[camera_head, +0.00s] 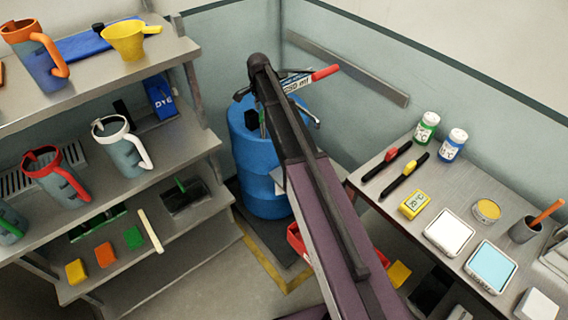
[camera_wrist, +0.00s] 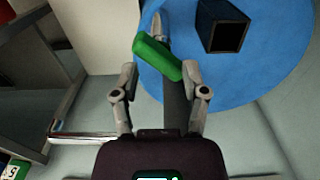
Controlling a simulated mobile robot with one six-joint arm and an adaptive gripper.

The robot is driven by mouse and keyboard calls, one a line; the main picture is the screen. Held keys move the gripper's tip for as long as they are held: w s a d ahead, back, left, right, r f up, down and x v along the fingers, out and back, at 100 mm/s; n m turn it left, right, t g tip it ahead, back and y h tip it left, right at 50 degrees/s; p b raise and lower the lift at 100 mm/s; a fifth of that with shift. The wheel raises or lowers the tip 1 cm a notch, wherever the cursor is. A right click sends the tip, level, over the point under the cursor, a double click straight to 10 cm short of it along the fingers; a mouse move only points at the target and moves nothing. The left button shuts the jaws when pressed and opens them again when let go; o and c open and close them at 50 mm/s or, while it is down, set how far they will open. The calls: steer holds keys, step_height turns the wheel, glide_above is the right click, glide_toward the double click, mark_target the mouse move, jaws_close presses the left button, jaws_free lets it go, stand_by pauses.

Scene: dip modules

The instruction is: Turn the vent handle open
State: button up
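A green handle (camera_wrist: 158,57) lies slantwise above the blue drum's top in the wrist view. No label marks it as the vent handle. My gripper (camera_wrist: 160,72) has its two grey fingers spread, with the green handle at and just beyond the tips; its right end is close to the right fingertip. I cannot tell if they touch. In the head view my dark arm covers most of the drum (camera_head: 257,160) top, and only a bit of green shows.
A dark square-mouthed box or spout (camera_wrist: 222,27) stands on the drum near the green handle. Shelves with jugs (camera_head: 125,145) are on the left. A bench (camera_head: 400,208) with bottles, markers and a scale is on the right. A wall rail (camera_head: 345,68) runs behind.

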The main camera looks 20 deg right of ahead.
steer(key=shift+r+p, duration=5.55)
steer(key=shift+r, duration=0.35)
steer(key=s+f+n+b, duration=0.3)
steer(key=s+n, duration=0.1)
steer(key=s, duration=0.6)
steer(key=s+f+n+b, duration=0.4)
steer(key=s, duration=0.6)
steer(key=s+f+n+b, duration=0.4)
steer(key=s+n, duration=0.1)
steer(key=s, duration=0.5)
steer(key=shift+s, duration=0.2)
steer(key=shift+w+r, duration=0.1)
steer(key=w+r+m+p, duration=0.1)
steer(key=w+r+p, duration=0.2)
steer(key=w, duration=0.7)
steer(key=w+r+m+p, duration=0.1)
steer(key=w+r+p, duration=0.3)
steer(key=w, duration=0.6)
steer(key=w+r+m+p, duration=0.2)
steer(key=w+r+p, duration=0.1)
steer(key=w, duration=0.7)
steer(key=shift+w+r+p, duration=0.15)
steer(key=shift+r+p, duration=0.15)
steer(key=shift+p, duration=0.1)
steer(key=shift+f, duration=0.25)
step_height(320, 180, down, 13)
steer(key=b, duration=1.3)
steer(key=shift+f+b, duration=0.15)
steer(key=shift+b, duration=0.2)
